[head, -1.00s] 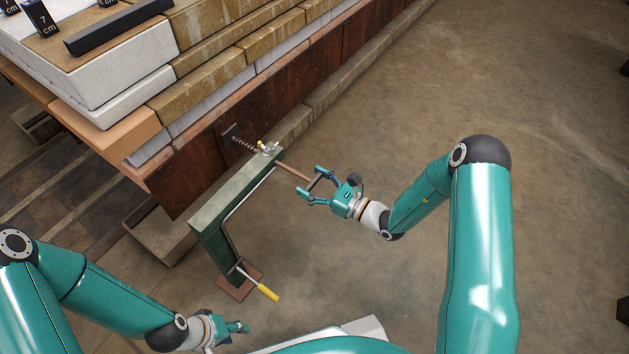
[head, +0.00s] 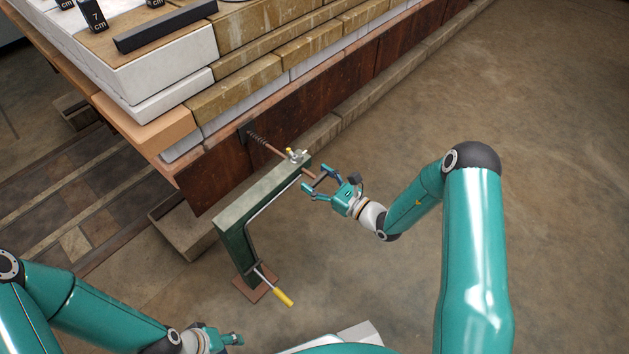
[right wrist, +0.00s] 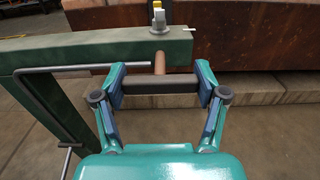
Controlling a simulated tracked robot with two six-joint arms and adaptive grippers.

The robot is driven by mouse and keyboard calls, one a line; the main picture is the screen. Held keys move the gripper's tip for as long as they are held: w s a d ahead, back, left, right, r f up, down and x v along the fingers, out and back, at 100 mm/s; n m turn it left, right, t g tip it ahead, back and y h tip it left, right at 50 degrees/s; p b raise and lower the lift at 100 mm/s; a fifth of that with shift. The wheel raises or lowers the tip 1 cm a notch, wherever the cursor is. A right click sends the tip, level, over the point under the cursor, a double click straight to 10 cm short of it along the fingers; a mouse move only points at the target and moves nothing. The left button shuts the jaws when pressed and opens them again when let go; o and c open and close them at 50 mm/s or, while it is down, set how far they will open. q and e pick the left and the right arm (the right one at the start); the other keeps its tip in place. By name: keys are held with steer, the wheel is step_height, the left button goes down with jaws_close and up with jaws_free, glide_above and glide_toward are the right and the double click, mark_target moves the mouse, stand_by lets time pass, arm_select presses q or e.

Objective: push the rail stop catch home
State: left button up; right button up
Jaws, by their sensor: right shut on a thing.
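The rail stop has a green steel stand (head: 262,196) with a copper-coloured rod (head: 273,149) through its top beam. A spring (head: 256,138) sits on the rod near the rusty board. A small metal catch with yellow parts (head: 297,154) is on top of the beam; it also shows in the right wrist view (right wrist: 159,20). My right gripper (head: 314,187) is shut on the dark crossbar handle (right wrist: 160,87) at the rod's near end, close to the beam. My left gripper (head: 229,341) is low, left of centre, away from the stand; its jaws are unclear.
A rusty board (head: 222,172) runs along the layered stack (head: 245,70) behind the stand. A yellow-handled lever (head: 284,298) sticks out at the stand's foot. Concrete floor (head: 560,140) is open to the right.

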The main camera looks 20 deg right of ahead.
steer(key=shift+w+d+r, duration=0.1)
steer(key=shift+w+r, duration=0.05)
steer(key=shift+w, duration=0.15)
steer(key=o, duration=1.7)
steer(key=shift+s, duration=0.1)
steer(key=shift+s, duration=0.2)
steer(key=v, duration=1.1)
steer(key=shift+s, duration=0.2)
steer(key=shift+d, duration=0.1)
